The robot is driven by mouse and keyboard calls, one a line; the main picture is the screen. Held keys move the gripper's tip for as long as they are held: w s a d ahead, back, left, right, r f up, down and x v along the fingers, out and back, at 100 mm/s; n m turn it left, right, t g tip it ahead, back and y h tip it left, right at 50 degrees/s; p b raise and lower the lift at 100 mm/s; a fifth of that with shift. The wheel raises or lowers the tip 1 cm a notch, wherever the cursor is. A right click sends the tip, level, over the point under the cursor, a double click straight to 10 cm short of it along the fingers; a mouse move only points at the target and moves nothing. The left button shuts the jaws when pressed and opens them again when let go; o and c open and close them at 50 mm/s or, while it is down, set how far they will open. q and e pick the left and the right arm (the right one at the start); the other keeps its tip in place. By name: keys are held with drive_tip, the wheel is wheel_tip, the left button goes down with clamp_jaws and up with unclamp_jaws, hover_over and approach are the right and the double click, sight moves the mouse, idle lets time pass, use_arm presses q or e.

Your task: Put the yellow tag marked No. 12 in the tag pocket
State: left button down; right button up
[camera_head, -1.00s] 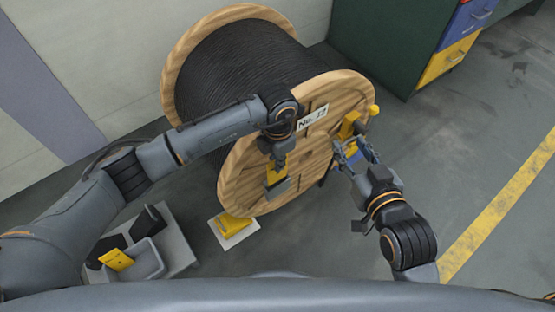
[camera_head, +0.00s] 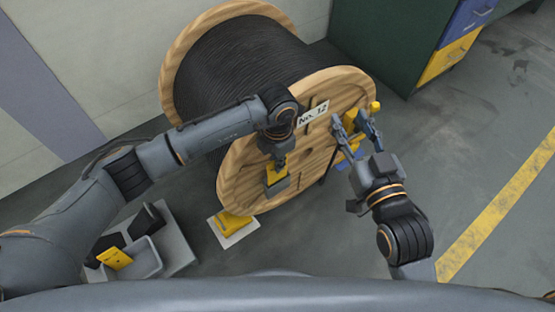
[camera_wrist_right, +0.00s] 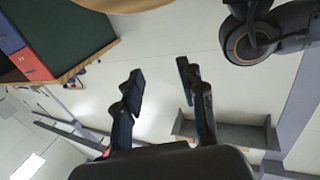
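A yellow tag (camera_head: 116,258) lies in the grey tray (camera_head: 146,262) at lower left; its marking is too small to read. My left gripper (camera_head: 279,162) is in front of the reel's near wooden flange, at a yellow piece with a grey lower part (camera_head: 276,180). I cannot tell whether this is a held tag, the pocket, or both; the fingers are mostly hidden. A white label reading "No. 12" (camera_head: 313,114) is on the flange. My right gripper (camera_head: 354,124) is open near the flange's right side. Its fingers show apart and empty in the right wrist view (camera_wrist_right: 160,78).
The large reel of black cable (camera_head: 245,72) fills the middle. Yellow and blue parts (camera_head: 349,158) show behind my right gripper. A green cabinet (camera_head: 385,50) stands at the back right. The floor at right is clear.

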use_arm(q)
drive_tip(key=shift+f+b, duration=0.4)
drive_tip(key=shift+f, duration=0.2)
drive_tip(key=shift+f+b, duration=0.35)
drive_tip(key=shift+f, duration=0.4)
drive_tip(key=shift+f+b, duration=0.6)
drive_tip(key=shift+b, duration=0.05)
use_arm(e)
drive_tip(key=s+r+t+y, duration=0.2)
drive_tip(key=s+r+t, duration=0.2)
drive_tip(key=r+t, duration=0.3)
wheel_tip(320, 180, up, 5)
drive_tip(key=shift+a+f+t, duration=0.2)
drive_tip(key=shift+t, duration=0.2)
use_arm(q)
drive_tip(key=c, duration=1.4)
unclamp_jaws()
drive_tip(key=shift+c, duration=0.2)
use_arm(e)
drive_tip(key=shift+f, duration=0.2)
